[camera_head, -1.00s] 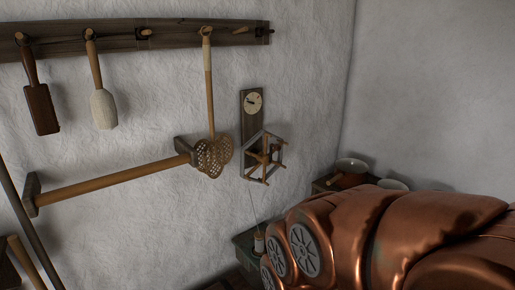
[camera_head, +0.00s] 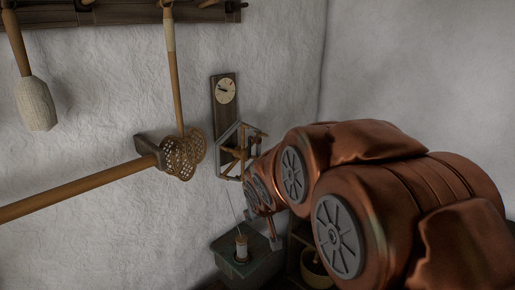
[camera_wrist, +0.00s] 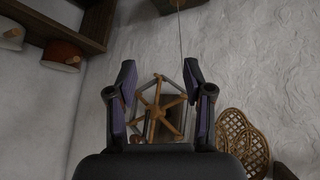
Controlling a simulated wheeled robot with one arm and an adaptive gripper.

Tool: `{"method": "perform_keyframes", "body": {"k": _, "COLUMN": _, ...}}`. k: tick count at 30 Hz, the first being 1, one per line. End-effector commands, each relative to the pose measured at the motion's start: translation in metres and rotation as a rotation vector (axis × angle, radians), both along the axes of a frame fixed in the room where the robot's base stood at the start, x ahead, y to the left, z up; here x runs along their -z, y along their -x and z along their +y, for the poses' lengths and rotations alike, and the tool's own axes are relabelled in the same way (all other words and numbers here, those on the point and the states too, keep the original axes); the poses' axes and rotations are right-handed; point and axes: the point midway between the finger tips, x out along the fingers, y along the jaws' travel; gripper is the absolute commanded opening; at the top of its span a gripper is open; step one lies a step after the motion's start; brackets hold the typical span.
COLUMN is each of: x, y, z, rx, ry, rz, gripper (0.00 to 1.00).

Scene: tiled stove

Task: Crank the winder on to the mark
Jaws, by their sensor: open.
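The winder (camera_head: 240,152) is a wooden spoked reel in a grey frame, mounted on the wall below a pale dial (camera_head: 226,91) with a dark hand on a dark board. My copper arm covers its lower right side. In the wrist view the reel (camera_wrist: 165,112) shows between and beyond the fingers of my gripper (camera_wrist: 159,67), which is open and empty. I cannot tell whether a finger touches it. The crank handle is not clearly visible. A thread runs from the reel to a spool (camera_head: 241,248) on a green box.
The green box (camera_head: 235,270) stands below the winder. Bowls on a shelf (camera_wrist: 90,25) show at upper left in the wrist view. The wall to the right is bare.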

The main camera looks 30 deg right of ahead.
Motion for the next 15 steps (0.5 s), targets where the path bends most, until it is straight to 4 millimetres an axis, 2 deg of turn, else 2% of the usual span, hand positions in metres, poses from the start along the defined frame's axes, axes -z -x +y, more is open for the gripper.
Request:
{"method": "perform_keyframes", "body": {"k": 1, "x": 0.003, "y": -0.019, "z": -0.016, "rx": 0.008, "ry": 0.015, "rz": -0.060, "gripper": 0.51}}
{"method": "perform_keyframes", "body": {"k": 6, "x": -0.016, "y": -0.081, "z": -0.059, "rx": -0.011, "ry": 0.061, "rz": -0.298, "gripper": 0.51}}
{"method": "perform_keyframes", "body": {"k": 9, "x": -0.025, "y": -0.110, "z": -0.080, "rx": -0.037, "ry": 0.074, "rz": -0.430, "gripper": 0.51}}
{"method": "perform_keyframes", "body": {"k": 15, "x": -0.045, "y": -0.152, "z": -0.112, "rx": -0.119, "ry": 0.076, "rz": -0.683, "gripper": 0.51}}
